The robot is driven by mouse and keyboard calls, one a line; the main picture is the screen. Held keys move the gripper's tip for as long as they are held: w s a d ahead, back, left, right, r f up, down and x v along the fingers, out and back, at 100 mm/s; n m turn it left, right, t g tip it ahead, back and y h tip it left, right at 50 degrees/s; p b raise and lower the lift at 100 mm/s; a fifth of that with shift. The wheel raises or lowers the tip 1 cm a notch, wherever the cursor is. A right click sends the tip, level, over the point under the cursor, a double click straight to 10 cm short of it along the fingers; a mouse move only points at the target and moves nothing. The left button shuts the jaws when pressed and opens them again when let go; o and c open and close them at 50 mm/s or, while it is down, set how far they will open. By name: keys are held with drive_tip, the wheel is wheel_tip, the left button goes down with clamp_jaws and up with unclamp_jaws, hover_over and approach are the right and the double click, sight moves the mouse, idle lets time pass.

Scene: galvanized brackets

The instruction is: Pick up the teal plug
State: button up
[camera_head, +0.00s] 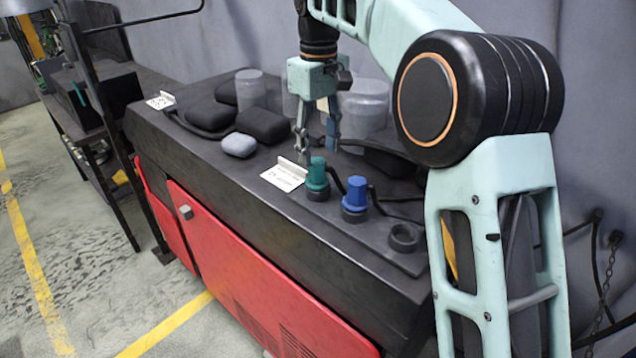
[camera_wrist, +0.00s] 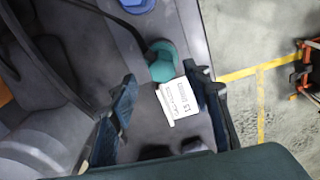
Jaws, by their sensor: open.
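The teal plug (camera_head: 317,176) stands upright in a dark round socket near the front edge of the black bench top. It also shows in the wrist view (camera_wrist: 162,62), above the gap between the fingers. My gripper (camera_head: 318,143) is open and empty, pointing down above the bench, a little behind and above the plug in the head view. In the wrist view its two fingers (camera_wrist: 165,100) are spread with a white label card between them in the picture. I see no contact between the fingers and the plug.
A blue plug (camera_head: 355,196) stands right of the teal one, then an empty dark ring socket (camera_head: 403,237). Cables run behind the plugs.

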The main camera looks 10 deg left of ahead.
sight(316, 160)
drive_tip(key=shift+s+a+f, duration=0.1)
drive_tip(key=shift+a+f, duration=0.05)
drive_tip(key=shift+f, duration=1.2)
drive_tip(key=shift+a+f, duration=0.1)
drive_tip(key=shift+f, duration=1.2)
drive_tip(key=shift+c, duration=0.7)
clamp_jaws()
